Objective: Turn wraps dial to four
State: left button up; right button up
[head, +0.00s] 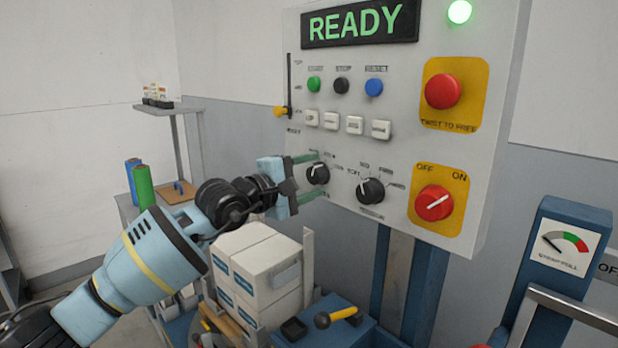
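The control panel (405,145) has two black dials with white pointer lines. The left dial (318,174) has its label and some marks hidden or too small to read, so I cannot confirm that it is the wraps dial. The right dial (371,191) has short words around it. My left gripper (312,176) is at the left dial, its green-tipped fingers apart, one above and one below the knob. I see no clear contact with the knob. My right gripper is not in view.
A lit READY display (360,24) tops the panel. A red stop button (442,91), a red OFF/ON switch (434,203), coloured buttons and white rockers share its face. Stacked white boxes (256,265) stand below my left gripper. A gauge (565,246) is at right.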

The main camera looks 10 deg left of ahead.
pick_arm(q)
jog(key=shift+s, duration=0.1)
jog(key=v, duration=0.7)
jog(key=shift+s+a+b, duration=0.2)
jog(key=shift+s+b, duration=0.05)
jog(key=shift+b, duration=0.2)
